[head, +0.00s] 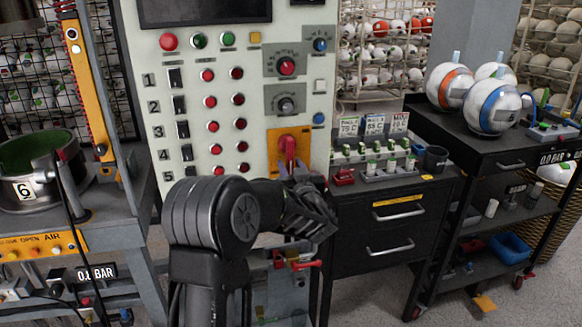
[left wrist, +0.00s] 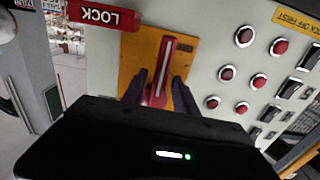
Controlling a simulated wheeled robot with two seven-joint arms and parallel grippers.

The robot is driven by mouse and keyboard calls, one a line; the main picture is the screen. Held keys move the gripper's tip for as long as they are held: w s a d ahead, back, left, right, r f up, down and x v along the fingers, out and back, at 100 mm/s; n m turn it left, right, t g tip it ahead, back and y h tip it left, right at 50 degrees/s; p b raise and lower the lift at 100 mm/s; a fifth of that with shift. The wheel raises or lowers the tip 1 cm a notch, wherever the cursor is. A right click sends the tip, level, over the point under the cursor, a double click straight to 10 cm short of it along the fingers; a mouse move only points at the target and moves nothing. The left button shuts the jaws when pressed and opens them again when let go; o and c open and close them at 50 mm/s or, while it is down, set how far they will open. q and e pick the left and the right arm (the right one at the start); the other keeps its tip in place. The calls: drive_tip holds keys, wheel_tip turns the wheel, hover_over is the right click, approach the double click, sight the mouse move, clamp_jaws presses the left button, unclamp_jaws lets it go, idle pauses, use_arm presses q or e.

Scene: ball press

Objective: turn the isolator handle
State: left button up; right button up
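The red isolator handle (head: 288,147) sits on an orange-yellow plate (head: 273,152) low on the right of the pale control panel. In the head view it points roughly upright. My left gripper (head: 297,172) is at the handle's lower part, and my arm and wrist hide the panel below. In the left wrist view the handle (left wrist: 163,72) with its pale stripe stands between my two dark fingers (left wrist: 160,88). The fingers are apart, one on each side, with narrow gaps seeming to show. A red LOCK label (left wrist: 103,15) is beside the plate. My right gripper is not in view.
The panel (head: 200,50) carries several red buttons, black switches and two knobs close above the handle. A black drawer cabinet (head: 390,230) stands to the right, and a trolley (head: 480,145) with balls is farther right. A pot (head: 30,185) is at the left.

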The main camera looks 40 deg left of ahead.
use_arm(q)
drive_tip(key=shift+d, duration=0.1)
drive_tip(key=b+v, duration=0.1)
drive_tip(key=v, duration=0.6)
drive_tip(key=shift+s+d+r, duration=0.1)
drive_tip(key=shift+s+d, duration=0.15)
idle(0.5)
